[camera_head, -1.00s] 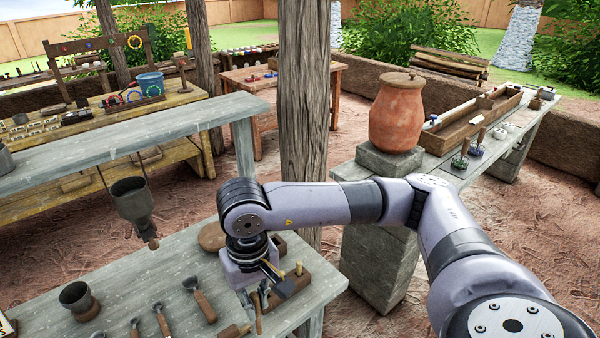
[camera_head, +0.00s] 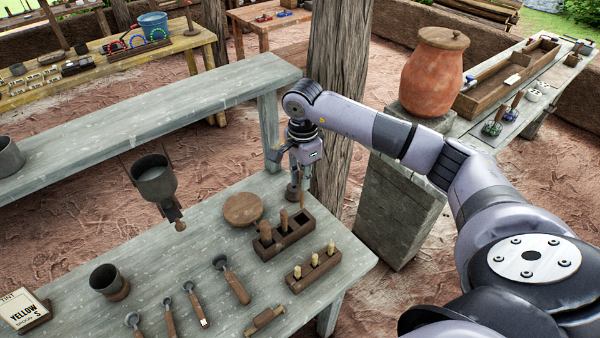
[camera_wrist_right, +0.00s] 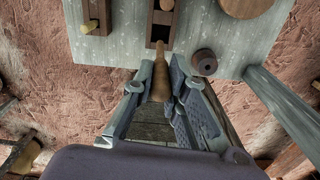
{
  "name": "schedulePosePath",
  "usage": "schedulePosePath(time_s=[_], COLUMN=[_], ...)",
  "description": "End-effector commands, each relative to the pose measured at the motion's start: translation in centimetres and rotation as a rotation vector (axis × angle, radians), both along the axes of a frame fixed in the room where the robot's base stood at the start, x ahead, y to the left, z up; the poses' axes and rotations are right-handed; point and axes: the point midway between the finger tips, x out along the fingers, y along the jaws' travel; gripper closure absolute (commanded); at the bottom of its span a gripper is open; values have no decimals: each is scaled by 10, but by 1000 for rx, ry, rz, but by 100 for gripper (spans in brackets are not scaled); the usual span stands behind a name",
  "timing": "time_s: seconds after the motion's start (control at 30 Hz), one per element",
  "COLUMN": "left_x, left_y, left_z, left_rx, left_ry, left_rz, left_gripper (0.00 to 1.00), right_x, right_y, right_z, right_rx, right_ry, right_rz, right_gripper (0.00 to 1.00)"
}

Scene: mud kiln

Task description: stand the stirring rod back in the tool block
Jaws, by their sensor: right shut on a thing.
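My right gripper (camera_head: 302,172) is raised at the back right edge of the grey table, above and behind the tool block. It is shut on the stirring rod, whose thin brown end (camera_head: 303,197) hangs below the jaws. In the right wrist view the jaws (camera_wrist_right: 162,88) grip the rod's brown wooden body (camera_wrist_right: 160,80). The dark tool block (camera_head: 293,240) has two wooden handles standing in it, and an open slot of the block (camera_wrist_right: 157,35) shows ahead of the rod. The rod is apart from the block in the head view. My left gripper is out of view.
A small dark cylinder (camera_head: 293,192) stands near the gripper. A round wooden board (camera_head: 243,208) lies left of the block. A pegged rack (camera_head: 312,268) stands in front, with several tools to its left. A wooden post (camera_head: 336,110) rises close behind.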

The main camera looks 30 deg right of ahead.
Motion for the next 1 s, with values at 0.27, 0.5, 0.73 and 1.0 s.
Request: schedulePosePath(time_s=[0.27, 0.5, 0.73, 1.0], left_x=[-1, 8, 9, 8], left_y=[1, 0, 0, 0], left_z=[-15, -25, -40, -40], left_rx=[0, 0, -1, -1], left_ry=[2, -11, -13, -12], left_rz=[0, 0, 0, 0], left_gripper=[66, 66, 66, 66], right_x=[0, 0, 0, 0], right_y=[0, 1, 0, 0], right_z=[-25, -47, -61, -62], right_rx=[1, 0, 0, 1], right_ry=[1, 1, -1, 0], right_rz=[2, 3, 3, 3], right_gripper=[100, 100, 100, 100])
